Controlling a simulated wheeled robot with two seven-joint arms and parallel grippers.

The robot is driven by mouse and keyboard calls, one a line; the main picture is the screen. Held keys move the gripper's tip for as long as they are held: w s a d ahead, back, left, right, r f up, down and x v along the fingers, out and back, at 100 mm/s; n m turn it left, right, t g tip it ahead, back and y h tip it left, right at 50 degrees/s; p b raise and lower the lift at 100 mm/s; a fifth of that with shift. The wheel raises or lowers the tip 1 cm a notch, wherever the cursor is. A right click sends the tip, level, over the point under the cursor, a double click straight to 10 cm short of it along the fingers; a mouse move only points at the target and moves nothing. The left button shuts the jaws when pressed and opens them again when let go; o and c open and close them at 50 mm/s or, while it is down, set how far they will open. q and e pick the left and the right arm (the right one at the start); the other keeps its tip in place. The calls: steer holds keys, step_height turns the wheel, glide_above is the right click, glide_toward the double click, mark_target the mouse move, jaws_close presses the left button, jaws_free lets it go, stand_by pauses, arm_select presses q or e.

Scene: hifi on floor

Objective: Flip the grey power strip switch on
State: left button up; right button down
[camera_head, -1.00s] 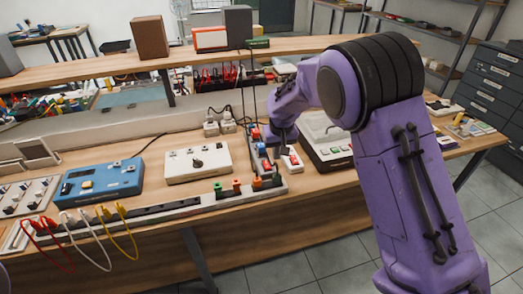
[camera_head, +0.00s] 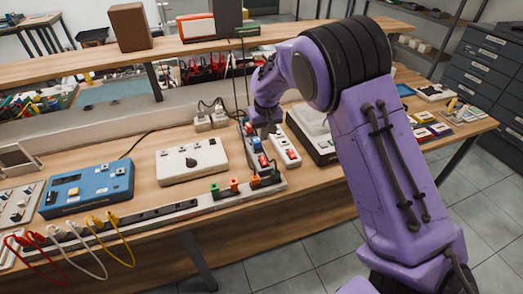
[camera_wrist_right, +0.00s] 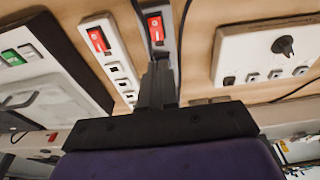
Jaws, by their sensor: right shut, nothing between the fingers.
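The grey power strip (camera_head: 253,152) lies on the bench and runs away from me, with a red switch near its front end. In the right wrist view its red switch (camera_wrist_right: 155,29) shows just beyond the fingertips. My right gripper (camera_head: 264,131) is shut and empty, pointing down over the grey strip behind the switch. In the wrist view the closed fingers (camera_wrist_right: 158,68) cover part of the strip. I cannot tell whether they touch it. The switch position is too small to tell. My left gripper is out of view.
A white power strip (camera_head: 286,152) with its own red switch lies close beside the grey one. A white box with a knob (camera_head: 192,163) stands to the left. A long strip with colored plugs (camera_head: 150,219) runs along the front edge. Black cables hang behind.

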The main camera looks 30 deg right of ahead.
mark_target(262, 158)
steer(key=f, duration=0.3)
steer(key=w+f+p, duration=0.1)
steer(key=f, duration=0.2)
steer(key=f+p, duration=0.1)
steer(key=f, duration=0.2)
steer(key=shift+w+d, duration=0.25)
steer(key=shift+f, duration=0.25)
steer(key=shift+w+f, duration=0.1)
steer(key=shift+f, duration=0.15)
steer(key=shift+s+a+r+p, duration=0.1)
steer(key=shift+s+p, duration=0.25)
steer(key=shift+p, duration=0.15)
steer(key=shift+s+a+r+p, duration=0.1)
steer(key=shift+s+p, duration=0.25)
steer(key=shift+s, duration=0.1)
